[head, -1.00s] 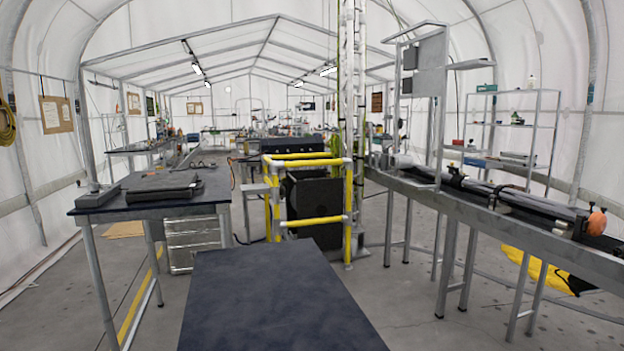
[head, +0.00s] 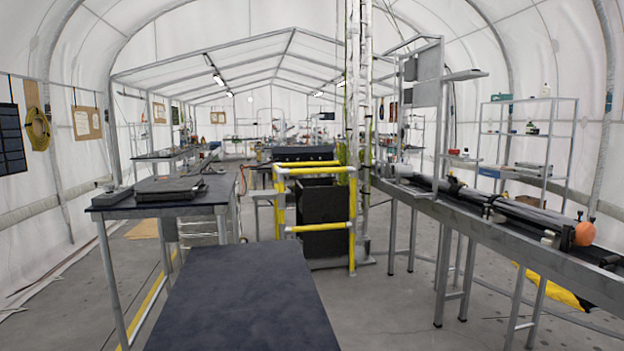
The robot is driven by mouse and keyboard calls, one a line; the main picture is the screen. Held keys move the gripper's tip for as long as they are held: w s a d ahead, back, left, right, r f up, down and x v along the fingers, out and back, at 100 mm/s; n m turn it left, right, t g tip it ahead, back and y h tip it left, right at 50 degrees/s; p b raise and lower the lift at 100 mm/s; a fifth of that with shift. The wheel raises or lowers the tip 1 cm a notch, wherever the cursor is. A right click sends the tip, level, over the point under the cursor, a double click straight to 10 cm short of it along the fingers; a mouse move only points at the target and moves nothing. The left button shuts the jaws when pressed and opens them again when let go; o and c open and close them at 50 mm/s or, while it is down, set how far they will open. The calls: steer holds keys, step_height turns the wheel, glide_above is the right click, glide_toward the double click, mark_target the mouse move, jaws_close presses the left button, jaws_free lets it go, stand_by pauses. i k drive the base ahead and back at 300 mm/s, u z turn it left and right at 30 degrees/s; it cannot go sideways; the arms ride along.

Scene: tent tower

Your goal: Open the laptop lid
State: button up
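A flat dark laptop-like case (head: 170,189) lies on the dark-topped table (head: 212,199) at the left. Its lid looks shut. It sits near the table's front edge, and its details are too small to tell at this distance. My gripper is not in view.
A dark flat surface (head: 245,300) fills the bottom centre. A yellow railing (head: 320,228) around a black box (head: 322,205) stands right of the table. A long metal bench (head: 500,225) with tubes runs along the right. Grey floor (head: 400,310) lies open between them.

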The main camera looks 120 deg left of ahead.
mark_target(174, 185)
steer(key=u, duration=2.15)
steer(key=i, duration=3.1)
steer(key=u, duration=2.2)
